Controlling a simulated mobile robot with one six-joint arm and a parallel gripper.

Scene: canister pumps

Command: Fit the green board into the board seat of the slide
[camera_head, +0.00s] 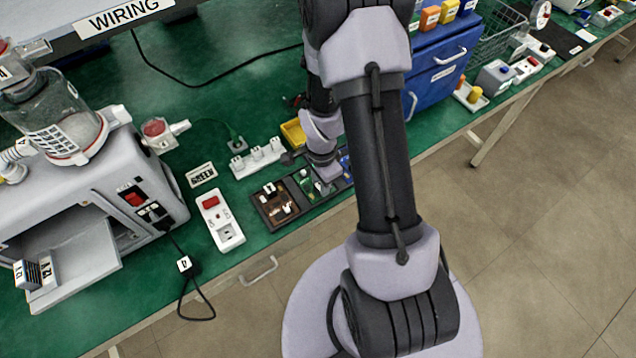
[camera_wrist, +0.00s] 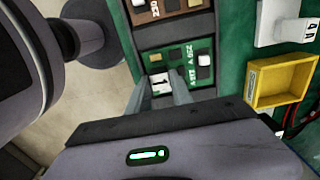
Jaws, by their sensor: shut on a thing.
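The green board (camera_wrist: 186,70) lies in a compartment of a dark tray (camera_wrist: 215,18), with a brown board in the compartment beside it. My gripper (camera_wrist: 158,82) reaches down over the green board, its two fingers either side of a white block marked 1 at the board's end, shut on it. In the head view the green board (camera_head: 305,181) shows in the tray left of my wrist, partly hidden. A pale grey slide (camera_head: 80,262) sticks out from the grey machine at the left. Its board seat cannot be made out clearly.
The brown board (camera_head: 274,200) and a blue board (camera_head: 345,163) flank the green one. A white power strip (camera_head: 257,158), a yellow bin (camera_head: 294,132) and a red-switched white box (camera_head: 220,220) stand close by. The grey machine (camera_head: 100,180) fills the left of the green bench.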

